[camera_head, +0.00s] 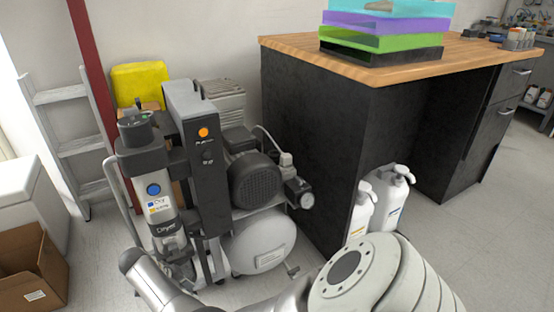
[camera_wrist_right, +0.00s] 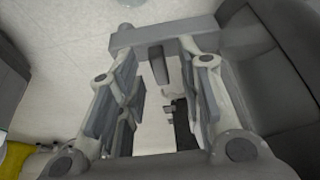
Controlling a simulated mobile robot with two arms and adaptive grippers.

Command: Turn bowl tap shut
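The compressor's dryer column (camera_head: 161,200), with a blue round mark and a "Dryer" label, stands at the left in the head view. My right arm reaches from the bottom edge to the column's foot, where its gripper is largely hidden among grey parts. I cannot pick out the bowl tap for certain there. In the right wrist view my right gripper (camera_wrist_right: 157,58) has its fingers apart. A grey bar crosses at the fingertips, and a short dark grey piece (camera_wrist_right: 159,71) hangs between the fingers. I cannot tell whether they touch it. My left gripper is not in view.
A white tank (camera_head: 262,245) and a motor (camera_head: 254,182) sit right of the dryer. A cardboard box (camera_head: 30,270) and a ladder (camera_head: 75,145) are at the left. Floor is clear at the right.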

